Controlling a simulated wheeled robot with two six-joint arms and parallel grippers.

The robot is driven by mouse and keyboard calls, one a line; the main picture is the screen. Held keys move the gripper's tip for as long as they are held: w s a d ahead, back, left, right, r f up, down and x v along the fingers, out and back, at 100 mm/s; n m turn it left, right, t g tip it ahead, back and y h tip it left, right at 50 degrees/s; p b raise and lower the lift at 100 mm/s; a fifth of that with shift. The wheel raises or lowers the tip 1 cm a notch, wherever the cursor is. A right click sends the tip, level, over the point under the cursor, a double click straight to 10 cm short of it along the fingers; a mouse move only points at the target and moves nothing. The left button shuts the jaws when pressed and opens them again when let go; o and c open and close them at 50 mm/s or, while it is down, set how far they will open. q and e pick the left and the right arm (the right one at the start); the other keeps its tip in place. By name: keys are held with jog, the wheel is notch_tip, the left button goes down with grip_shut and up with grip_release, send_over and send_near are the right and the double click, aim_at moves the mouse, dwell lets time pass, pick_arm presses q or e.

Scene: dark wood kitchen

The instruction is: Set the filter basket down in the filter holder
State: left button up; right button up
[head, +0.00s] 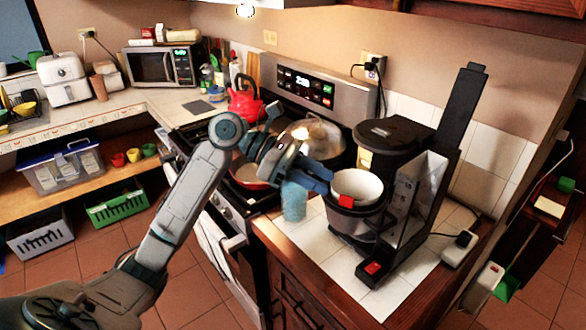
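The filter basket (357,186) is a white bowl shape with a red tab on its front. It sits in the mouth of the dark filter holder (352,222), with its rim showing above; how deep it rests is hard to tell. The holder is at the front left of the black coffee machine (408,215). My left gripper (328,181) is just left of the basket's rim, its two blue fingers pointing right with a small gap between them. The red tab is clear of the fingers, and nothing shows between them. My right gripper is out of view.
A light blue cup (294,202) stands just below my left gripper. A pan with a domed lid (313,139) and a red kettle (246,100) are on the stove behind. White tiles (345,262) are clear in front of the machine, near the counter's wooden edge.

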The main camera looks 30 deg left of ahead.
pick_arm(q)
jog(key=b+v, duration=0.1)
jog(key=v, duration=0.4)
jog(key=shift+s+a+r, duration=0.1)
jog(key=shift+a+r, duration=0.05)
jog(key=shift+a, duration=0.2)
